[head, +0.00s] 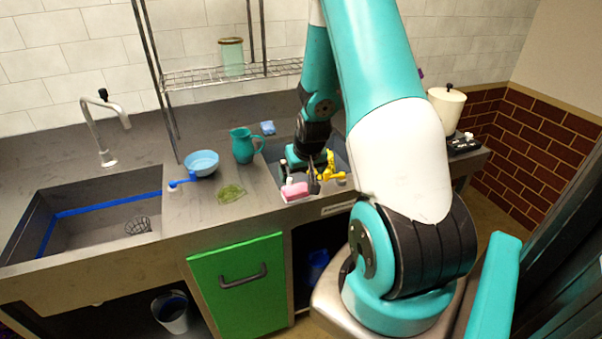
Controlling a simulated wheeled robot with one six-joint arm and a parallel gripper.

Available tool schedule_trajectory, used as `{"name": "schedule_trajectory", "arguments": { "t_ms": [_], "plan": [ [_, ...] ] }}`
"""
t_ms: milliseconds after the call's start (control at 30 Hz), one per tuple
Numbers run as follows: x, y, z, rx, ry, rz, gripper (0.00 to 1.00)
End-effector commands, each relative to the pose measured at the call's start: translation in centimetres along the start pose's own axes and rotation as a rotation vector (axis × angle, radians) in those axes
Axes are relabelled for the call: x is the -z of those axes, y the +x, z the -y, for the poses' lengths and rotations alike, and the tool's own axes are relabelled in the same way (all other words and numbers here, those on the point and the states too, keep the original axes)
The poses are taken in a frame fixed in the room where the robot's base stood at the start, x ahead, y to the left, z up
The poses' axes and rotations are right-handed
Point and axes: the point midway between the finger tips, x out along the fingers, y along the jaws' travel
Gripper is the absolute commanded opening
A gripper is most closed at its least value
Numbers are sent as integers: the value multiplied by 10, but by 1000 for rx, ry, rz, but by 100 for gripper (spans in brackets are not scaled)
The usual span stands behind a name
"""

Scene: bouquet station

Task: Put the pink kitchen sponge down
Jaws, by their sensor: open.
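The pink kitchen sponge (295,191) lies at the front of the counter, near the front edge of the right-hand recess. My gripper (313,185) is lowered just to the right of the sponge, with its jaws open. The fingers are small and dark here, and I cannot tell whether one still touches the sponge. A yellow object (330,168) like a small tap stands right beside my gripper on the right. My arm hides part of the recess and the counter behind it.
A teal pitcher (243,146), a blue bowl (202,163) and a green cloth-like item (230,193) stand or lie left of the sponge. A blue sponge-like block (268,128) lies behind. A sink (95,215) is at far left. A wire shelf (225,74) hangs above.

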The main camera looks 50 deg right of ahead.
Motion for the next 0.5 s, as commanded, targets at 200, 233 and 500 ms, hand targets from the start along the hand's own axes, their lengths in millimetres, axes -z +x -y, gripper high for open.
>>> {"name": "schedule_trajectory", "arguments": {
  "t_ms": [200,233,500],
  "plan": [
    [1,-8,5,7,-7,1,100],
    [2,-11,11,16,-16,2,100],
    [-29,-131,173,296,-332,86,100]
  ]
}}
